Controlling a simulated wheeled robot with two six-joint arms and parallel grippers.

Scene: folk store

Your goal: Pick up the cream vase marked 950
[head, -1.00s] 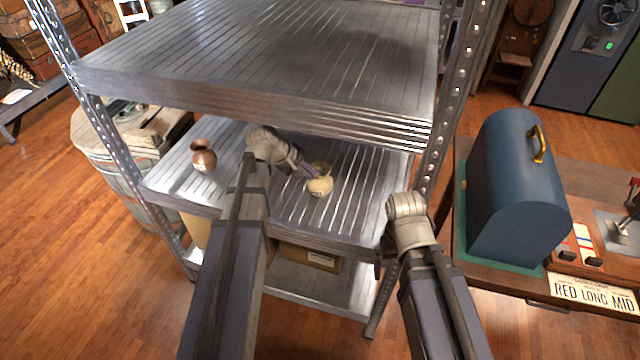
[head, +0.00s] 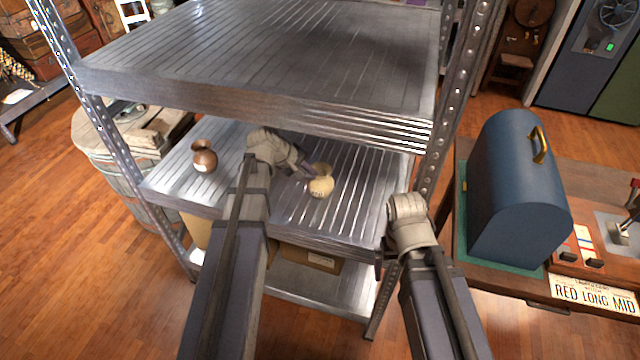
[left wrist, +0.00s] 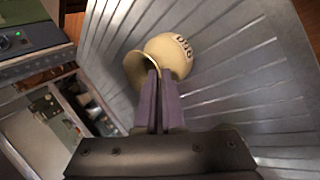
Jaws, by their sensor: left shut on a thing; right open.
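The cream vase (head: 321,186) stands on the middle shelf of the metal rack, right of centre. In the left wrist view the cream vase (left wrist: 172,56) shows dark digits on its body, partly turned from view. My left gripper (head: 308,171) is shut on the vase's rim; its purple fingers (left wrist: 158,80) are close together at the neck in the left wrist view. The fingers hide part of the rim. My right gripper (head: 382,262) is in front of the rack's right post, open and away from the vase; its fingers show only slightly.
A brown vase (head: 204,156) stands on the same shelf (head: 345,222) at the left. The upper shelf (head: 270,55) overhangs it. Rack posts (head: 455,105) flank the shelf. A blue case (head: 515,190) sits on a table at the right.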

